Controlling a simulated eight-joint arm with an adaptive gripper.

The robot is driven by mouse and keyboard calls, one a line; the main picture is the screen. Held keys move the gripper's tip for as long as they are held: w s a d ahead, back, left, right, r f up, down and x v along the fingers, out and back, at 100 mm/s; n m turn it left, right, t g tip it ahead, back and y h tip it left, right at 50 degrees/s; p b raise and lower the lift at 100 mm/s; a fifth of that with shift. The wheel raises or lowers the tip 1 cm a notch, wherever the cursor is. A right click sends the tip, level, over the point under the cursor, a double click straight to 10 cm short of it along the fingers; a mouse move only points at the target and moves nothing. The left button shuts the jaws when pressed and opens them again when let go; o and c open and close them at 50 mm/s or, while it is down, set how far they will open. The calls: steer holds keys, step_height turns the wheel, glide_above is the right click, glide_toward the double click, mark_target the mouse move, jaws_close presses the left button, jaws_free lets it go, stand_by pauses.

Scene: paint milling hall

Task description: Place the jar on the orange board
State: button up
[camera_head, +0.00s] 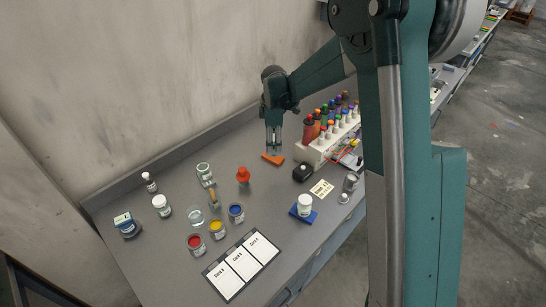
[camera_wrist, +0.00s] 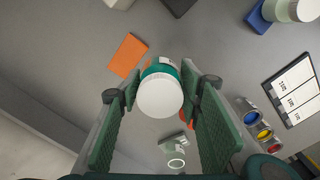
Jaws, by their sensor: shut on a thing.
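My gripper (camera_wrist: 160,98) is shut on a jar (camera_wrist: 160,95) with a round white lid and a teal band, its lid facing the wrist camera. The orange board (camera_wrist: 128,55) lies on the bench just beyond and left of the held jar in the wrist view, with nothing seen on it. In the head view my gripper (camera_head: 273,145) points down just above the orange board (camera_head: 272,158). The held jar cannot be clearly made out there. The gap between the jar's base and the bench cannot be judged.
A white bottle rack (camera_head: 313,153) and black block (camera_head: 303,172) are to the right. A blue board (camera_head: 303,216) bears another white jar (camera_head: 305,204). Open paint pots and a card tray are in front.

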steer(key=w, duration=0.7)
steer(key=shift+w+r, duration=0.3)
steer(key=shift+w, duration=0.1)
steer(key=shift+a, duration=0.1)
glide_toward(273, 158)
steer(key=shift+w+f, duration=0.45)
steer(key=shift+w, duration=0.05)
steer(key=shift+f, duration=1.85)
steer(key=shift+f, duration=0.15)
steer(key=o, duration=0.9)
steer(key=shift+c, duration=0.2)
steer(key=shift+o, duration=0.5)
